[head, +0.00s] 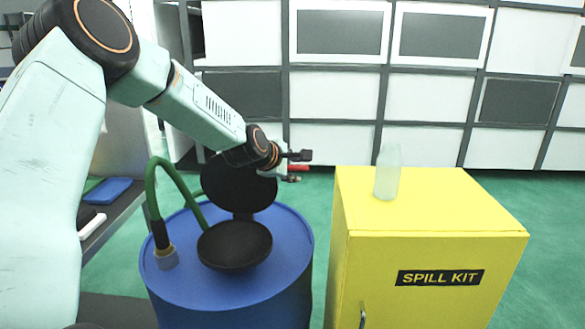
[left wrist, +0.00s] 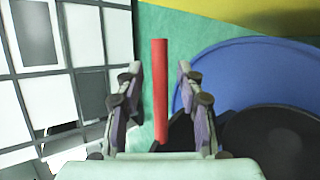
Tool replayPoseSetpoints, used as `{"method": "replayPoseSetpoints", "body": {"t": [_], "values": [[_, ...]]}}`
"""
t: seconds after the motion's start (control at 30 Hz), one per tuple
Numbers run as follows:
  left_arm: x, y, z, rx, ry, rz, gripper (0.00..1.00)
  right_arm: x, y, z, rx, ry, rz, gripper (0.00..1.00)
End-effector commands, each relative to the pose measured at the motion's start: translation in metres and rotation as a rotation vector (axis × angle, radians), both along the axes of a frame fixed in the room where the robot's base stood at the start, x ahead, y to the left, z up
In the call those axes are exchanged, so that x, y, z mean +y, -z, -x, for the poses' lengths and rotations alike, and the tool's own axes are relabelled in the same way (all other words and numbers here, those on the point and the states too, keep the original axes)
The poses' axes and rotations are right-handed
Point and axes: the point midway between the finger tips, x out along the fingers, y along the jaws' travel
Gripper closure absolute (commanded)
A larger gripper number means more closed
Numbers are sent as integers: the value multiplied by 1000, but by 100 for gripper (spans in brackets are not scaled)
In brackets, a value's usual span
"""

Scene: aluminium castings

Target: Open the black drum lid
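The blue drum (head: 290,245) stands left of the yellow cabinet. Its black round lid (head: 238,188) is raised, standing steeply tilted behind a black round funnel (head: 234,246) on the drum top. My left gripper (head: 297,167) is just beyond the lid's upper right, partly hidden by its wrist. In the left wrist view my left gripper (left wrist: 160,68) has its fingers apart. A red bar (left wrist: 160,95) lies between them with gaps on both sides; its red end (head: 298,168) shows in the head view. I cannot tell whether the bar joins the lid. My right gripper is not in view.
A green hose (head: 152,190) rises from a fitting on the drum top. A yellow spill kit cabinet (head: 430,215) stands close on the right with a translucent bottle (head: 388,172) on top. A bench with a blue item (head: 107,191) is at left. White and grey panels line the back.

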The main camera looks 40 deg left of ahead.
Motion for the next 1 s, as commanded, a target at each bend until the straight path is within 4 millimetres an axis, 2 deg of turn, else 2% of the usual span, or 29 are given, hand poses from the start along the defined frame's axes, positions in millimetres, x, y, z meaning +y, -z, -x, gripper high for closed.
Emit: {"method": "replayPoseSetpoints", "body": {"t": [0.27, 1.0], "values": [[0, -4, 7, -1, -3, 4, 63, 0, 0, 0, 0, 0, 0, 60], [-3, -35, 52, -5, -5, 5, 63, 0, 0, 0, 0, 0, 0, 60]]}}
